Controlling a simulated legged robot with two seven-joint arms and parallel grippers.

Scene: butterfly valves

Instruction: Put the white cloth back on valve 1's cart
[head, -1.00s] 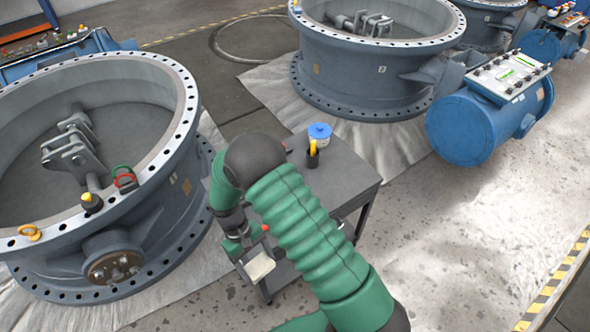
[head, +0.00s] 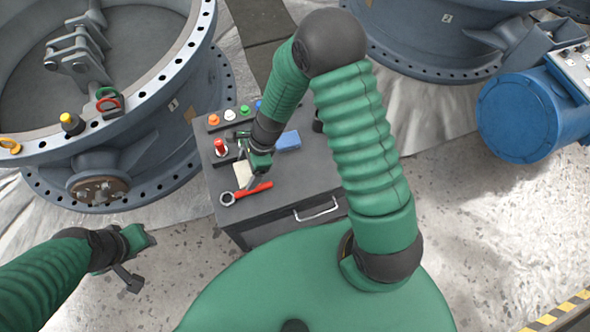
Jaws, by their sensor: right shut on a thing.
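The white cloth (head: 243,176), a small cream-white patch, is at the tips of my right gripper (head: 249,162). The gripper is shut on it, over the dark grey top of a cart (head: 212,186). Part of the cloth is hidden by the gripper, and I cannot tell whether it touches the cart top. The cart stands beside the large left valve (head: 175,95), whose number I cannot read. My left gripper (head: 142,258) is over the floor at lower left, empty, with its fingers apart.
On the cart, a red-handled wrench (head: 247,193) lies just in front of the cloth. A blue box (head: 288,141), a red-topped item (head: 220,148) and coloured buttons (head: 229,114) are behind it. My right arm hides the cart's right part.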

